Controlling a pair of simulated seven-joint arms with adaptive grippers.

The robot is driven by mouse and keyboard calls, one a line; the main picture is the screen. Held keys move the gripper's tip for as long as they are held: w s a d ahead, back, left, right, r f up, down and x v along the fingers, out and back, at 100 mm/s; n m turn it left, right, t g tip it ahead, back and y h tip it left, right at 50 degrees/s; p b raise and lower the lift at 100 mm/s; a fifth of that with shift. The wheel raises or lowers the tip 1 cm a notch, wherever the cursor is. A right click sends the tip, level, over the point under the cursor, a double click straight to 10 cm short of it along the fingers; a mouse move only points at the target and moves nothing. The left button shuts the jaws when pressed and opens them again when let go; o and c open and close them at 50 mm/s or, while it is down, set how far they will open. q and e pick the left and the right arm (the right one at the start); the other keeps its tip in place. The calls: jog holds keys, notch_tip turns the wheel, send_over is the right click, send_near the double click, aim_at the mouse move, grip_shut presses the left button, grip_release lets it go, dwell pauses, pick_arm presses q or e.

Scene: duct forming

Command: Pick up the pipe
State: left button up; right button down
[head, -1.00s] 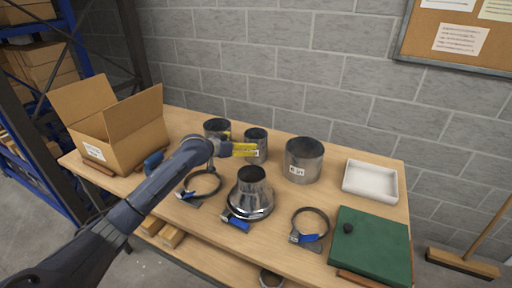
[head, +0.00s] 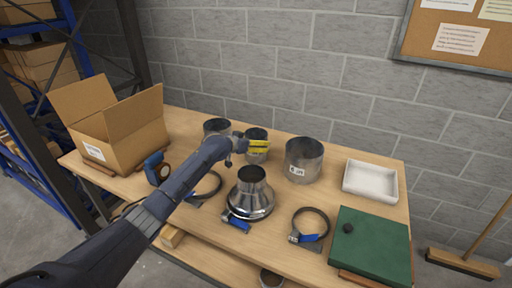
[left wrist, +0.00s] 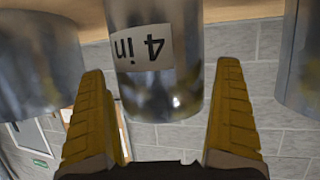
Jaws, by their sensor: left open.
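Several metal pipes stand upright on the wooden table. The narrow middle pipe (head: 256,134) is partly hidden by my left gripper (head: 259,147) in the head view. In the left wrist view this pipe (left wrist: 165,85) carries a white label reading "4 in", seen upside down. My left gripper (left wrist: 163,112) is open, its yellow fingers on either side of the pipe, with a visible gap at each side. A wider pipe (head: 304,160) stands to the right and another pipe (head: 217,126) to the left. My right gripper is not in view.
A shiny reducer (head: 250,203) stands in front, with ring clamps (head: 310,226) on either side. An open cardboard box (head: 118,137) is at the left; a white tray (head: 370,181) and green case (head: 372,246) are at the right. A block wall rises behind.

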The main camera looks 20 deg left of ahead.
pick_arm(q)
jog(key=shift+x, duration=0.9)
jog(key=shift+c, duration=0.4)
jog(key=c, duration=1)
